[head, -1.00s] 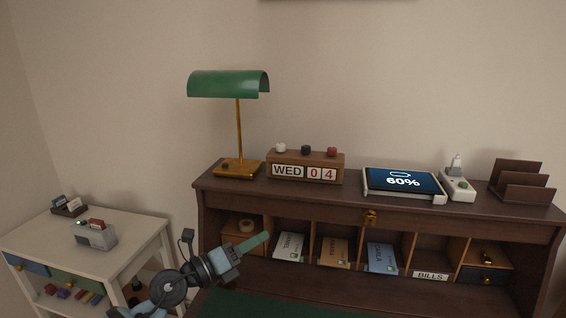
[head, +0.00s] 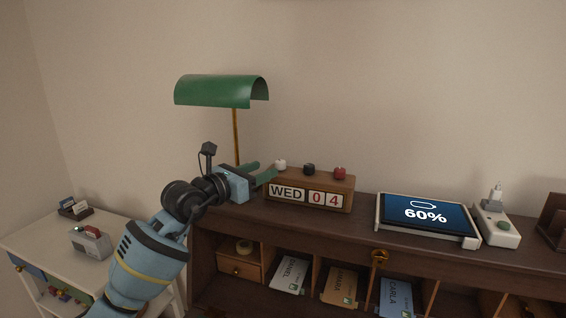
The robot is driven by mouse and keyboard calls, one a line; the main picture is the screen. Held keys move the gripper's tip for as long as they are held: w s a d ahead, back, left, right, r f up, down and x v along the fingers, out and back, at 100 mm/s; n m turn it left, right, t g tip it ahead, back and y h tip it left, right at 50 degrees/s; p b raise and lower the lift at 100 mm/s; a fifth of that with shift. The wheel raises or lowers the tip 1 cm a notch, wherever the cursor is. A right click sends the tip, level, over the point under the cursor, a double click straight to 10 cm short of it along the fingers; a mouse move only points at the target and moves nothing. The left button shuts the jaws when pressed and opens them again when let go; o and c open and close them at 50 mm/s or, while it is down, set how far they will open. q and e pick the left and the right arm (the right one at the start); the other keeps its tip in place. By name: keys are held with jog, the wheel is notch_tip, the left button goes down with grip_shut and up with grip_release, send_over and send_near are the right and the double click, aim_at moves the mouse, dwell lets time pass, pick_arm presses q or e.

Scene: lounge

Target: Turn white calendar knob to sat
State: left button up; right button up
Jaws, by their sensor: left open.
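The wooden block calendar (head: 331,184) stands on top of the dark desk hutch and reads WED 0 4. Its white knob (head: 280,165) is on the top at the left end, above the day panel. A black knob (head: 309,169) and a red knob (head: 340,173) sit to its right. My left gripper (head: 262,172) is open and empty, its green fingers pointing right, just left of the white knob. I cannot tell whether a fingertip touches the calendar. My right gripper is out of view.
A green-shaded lamp (head: 222,91) stands behind my left gripper, its base hidden by the arm. A tablet (head: 427,217) showing 60% and a white charger block (head: 496,225) lie to the right. Pigeonholes with envelopes (head: 340,285) are below. A white side table (head: 40,240) is at left.

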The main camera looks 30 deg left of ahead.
aim_at(276, 164)
pick_arm(q)
jog(key=shift+w+r, duration=0.15)
jog(key=shift+w, duration=0.15)
jog(key=w, duration=0.2)
jog(key=w+d, duration=0.1)
jog(key=w, duration=0.2)
jog(key=shift+w, duration=0.3)
jog(key=shift+w+d, duration=0.15)
jog(key=shift+w, duration=0.4)
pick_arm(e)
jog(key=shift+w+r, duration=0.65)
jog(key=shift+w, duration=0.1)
pick_arm(q)
jog(key=shift+c, duration=0.2)
